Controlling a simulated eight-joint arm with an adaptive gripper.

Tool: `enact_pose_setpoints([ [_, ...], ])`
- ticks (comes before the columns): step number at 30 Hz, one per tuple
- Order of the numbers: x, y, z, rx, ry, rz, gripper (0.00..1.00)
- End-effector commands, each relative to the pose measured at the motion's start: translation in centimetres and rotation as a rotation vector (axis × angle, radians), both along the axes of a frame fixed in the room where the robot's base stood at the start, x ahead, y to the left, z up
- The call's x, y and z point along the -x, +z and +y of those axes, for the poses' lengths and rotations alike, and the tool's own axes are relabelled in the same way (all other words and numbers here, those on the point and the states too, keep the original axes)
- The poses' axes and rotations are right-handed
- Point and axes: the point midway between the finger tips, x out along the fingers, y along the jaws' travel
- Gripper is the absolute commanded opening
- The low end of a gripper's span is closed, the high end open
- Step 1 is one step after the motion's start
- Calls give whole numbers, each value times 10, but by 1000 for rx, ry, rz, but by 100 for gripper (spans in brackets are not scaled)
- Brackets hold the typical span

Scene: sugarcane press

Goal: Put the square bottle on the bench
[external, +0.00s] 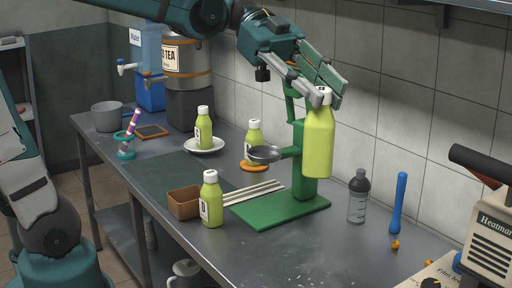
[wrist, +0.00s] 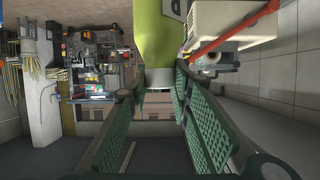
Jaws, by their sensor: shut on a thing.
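My gripper (external: 322,88) is shut on the cap of a yellow-green bottle with a broad, flat-sided body, which I take as the square bottle (external: 318,142). The bottle hangs nearly upright, in front of the green press stand as seen in the external view. It appears to be above the bench (external: 255,252), clear of its surface. In the wrist view the bottle's body (wrist: 163,30) is at the top, with its pale neck and cap between the textured finger pads. Its underside is not visible.
Smaller green bottles stand at the front (external: 211,203), on a white saucer (external: 204,147) and behind the strainer (external: 265,154). The green press (external: 281,210) stands mid-bench. A shaker (external: 358,200), a blue tool (external: 398,204) and a heat machine (external: 492,240) are at right. The front bench area is bare.

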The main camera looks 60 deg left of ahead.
Motion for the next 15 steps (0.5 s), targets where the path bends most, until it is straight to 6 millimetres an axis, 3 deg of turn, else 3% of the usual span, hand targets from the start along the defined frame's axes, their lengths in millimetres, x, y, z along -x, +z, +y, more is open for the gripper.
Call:
enact_pose_setpoints([
  [8, 0, -32, 0, 0, 1, -1, 0],
  [15, -1, -81, 0, 0, 0, -2, 0],
])
